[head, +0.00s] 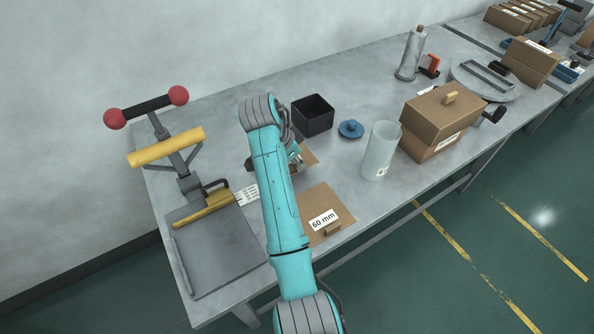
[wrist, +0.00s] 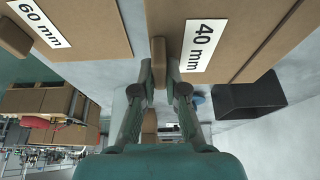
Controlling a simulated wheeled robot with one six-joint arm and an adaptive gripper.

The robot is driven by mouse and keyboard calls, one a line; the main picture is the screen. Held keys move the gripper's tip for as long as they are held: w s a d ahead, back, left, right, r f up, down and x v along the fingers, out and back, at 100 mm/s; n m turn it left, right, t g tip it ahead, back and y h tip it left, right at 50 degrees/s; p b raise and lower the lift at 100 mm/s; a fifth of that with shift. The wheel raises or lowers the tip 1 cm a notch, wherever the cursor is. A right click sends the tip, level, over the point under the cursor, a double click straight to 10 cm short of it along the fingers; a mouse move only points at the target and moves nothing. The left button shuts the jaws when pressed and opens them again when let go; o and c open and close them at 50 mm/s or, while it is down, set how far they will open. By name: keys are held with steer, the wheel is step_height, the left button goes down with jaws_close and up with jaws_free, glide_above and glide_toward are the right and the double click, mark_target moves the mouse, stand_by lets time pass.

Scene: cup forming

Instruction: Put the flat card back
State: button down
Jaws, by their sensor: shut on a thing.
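A flat brown card with a "40 mm" label (wrist: 232,45) fills the upper right of the wrist view. My gripper (wrist: 161,74) is shut on its small brown tab (wrist: 158,55). In the head view, my arm hides most of this card, and a brown corner (head: 309,158) shows beside my gripper (head: 294,156). I cannot tell whether the card touches the table or is slightly raised. A second flat card, labelled "60 mm" (head: 333,205), lies on the table near the front edge. It also shows at the upper left of the wrist view (wrist: 95,22).
A black open box (head: 313,114), a blue knobbed lid (head: 351,129) and a translucent cylinder (head: 380,151) stand to the right on the grey table (head: 250,103). A brown carton (head: 421,121) is beyond them. A press with a yellow bar (head: 166,147) stands left.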

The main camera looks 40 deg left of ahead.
steer(key=shift+f, duration=2.5)
steer(key=shift+f, duration=0.1)
steer(key=c, duration=1.2)
jaws_free()
